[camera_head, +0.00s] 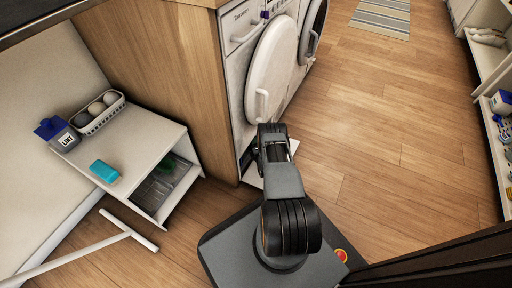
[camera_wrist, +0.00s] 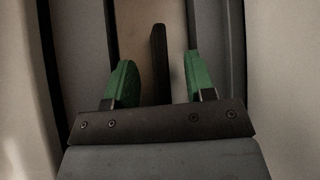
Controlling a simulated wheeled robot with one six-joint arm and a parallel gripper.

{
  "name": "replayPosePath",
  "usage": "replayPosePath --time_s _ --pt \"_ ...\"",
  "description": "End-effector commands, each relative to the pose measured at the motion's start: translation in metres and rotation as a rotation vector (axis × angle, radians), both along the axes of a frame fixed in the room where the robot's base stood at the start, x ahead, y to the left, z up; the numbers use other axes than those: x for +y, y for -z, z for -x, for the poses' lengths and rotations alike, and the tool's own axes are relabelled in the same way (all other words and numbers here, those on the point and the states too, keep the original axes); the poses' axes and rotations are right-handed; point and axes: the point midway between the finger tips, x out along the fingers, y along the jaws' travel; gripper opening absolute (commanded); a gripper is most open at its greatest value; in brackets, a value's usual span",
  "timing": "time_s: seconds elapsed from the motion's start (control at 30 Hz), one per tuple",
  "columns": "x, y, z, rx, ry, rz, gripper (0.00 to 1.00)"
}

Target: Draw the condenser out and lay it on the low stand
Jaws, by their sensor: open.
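In the wrist view my gripper (camera_wrist: 160,76) is open, its two green fingers apart. A dark upright bar (camera_wrist: 159,50) stands between the fingers, with gaps to each side; it looks like the condenser's handle, and I cannot tell whether it touches a finger. Grey walls or ribs run on both sides. In the head view my arm reaches to the foot of the white dryer (camera_head: 268,75) and hides the gripper and most of the low opening. The low white stand (camera_head: 156,128) is at the left, with an open front.
A wooden panel (camera_head: 163,75) separates stand and dryer. A white T-shaped pole (camera_head: 75,257) lies before the stand. Floor at right is clear.

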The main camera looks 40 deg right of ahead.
Motion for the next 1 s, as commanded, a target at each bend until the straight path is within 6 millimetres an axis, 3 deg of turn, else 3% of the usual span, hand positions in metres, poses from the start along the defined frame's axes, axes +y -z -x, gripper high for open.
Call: replayPosePath --time_s 0.27,0.77,1.0 --pt "-0.0009 -0.0001 0.0002 0.001 0.002 0.000 0.50" --pt "-0.0007 -0.0001 0.0002 0.000 0.001 0.000 0.02" --pt "-0.0006 0.0001 0.0002 0.001 0.001 0.002 0.00"
